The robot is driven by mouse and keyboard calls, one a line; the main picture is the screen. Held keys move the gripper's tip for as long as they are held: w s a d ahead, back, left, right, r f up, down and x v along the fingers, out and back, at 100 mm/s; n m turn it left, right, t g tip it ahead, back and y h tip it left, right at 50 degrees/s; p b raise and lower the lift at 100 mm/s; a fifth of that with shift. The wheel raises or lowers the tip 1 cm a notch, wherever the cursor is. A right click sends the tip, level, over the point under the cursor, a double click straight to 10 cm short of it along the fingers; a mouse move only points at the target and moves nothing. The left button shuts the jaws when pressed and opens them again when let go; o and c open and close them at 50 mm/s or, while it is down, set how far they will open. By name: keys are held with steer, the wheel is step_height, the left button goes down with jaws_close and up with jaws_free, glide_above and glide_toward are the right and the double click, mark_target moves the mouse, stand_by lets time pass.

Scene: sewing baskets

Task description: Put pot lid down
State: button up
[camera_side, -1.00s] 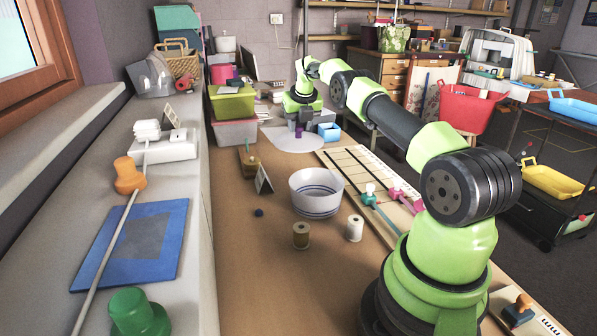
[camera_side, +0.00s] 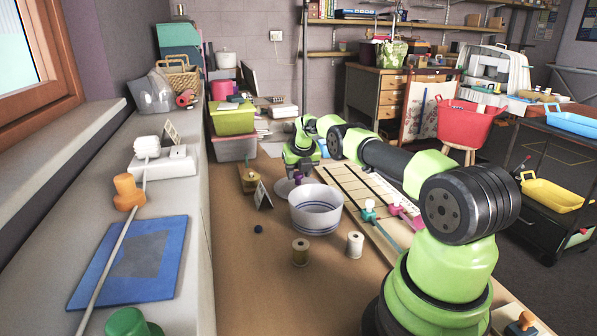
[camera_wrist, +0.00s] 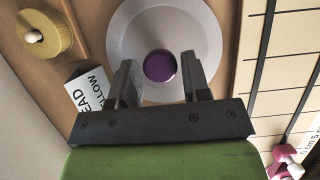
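The pot lid (camera_side: 283,190) is a pale grey disc with a purple knob, behind the bowl in the side view. In the wrist view the lid (camera_wrist: 125,50) fills the top middle, seen from above. My gripper (camera_wrist: 162,65) has one dark finger on each side of the knob, close against it. In the side view my gripper (camera_side: 298,176) points down over the lid, and the knob shows just beneath it. I cannot tell whether the lid's underside touches the table. A white bowl with blue stripes (camera_side: 316,212) stands in front of the lid.
A folded lettered card (camera_side: 262,196) and a cork-coloured round item (camera_side: 249,180) stand left of the lid. A board with black lines (camera_side: 352,182) lies to the right. Two spools (camera_side: 300,252) stand nearer the camera. Bare table lies at the front left.

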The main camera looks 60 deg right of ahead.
steer(key=shift+o, duration=0.9)
steer(key=shift+r, duration=0.1)
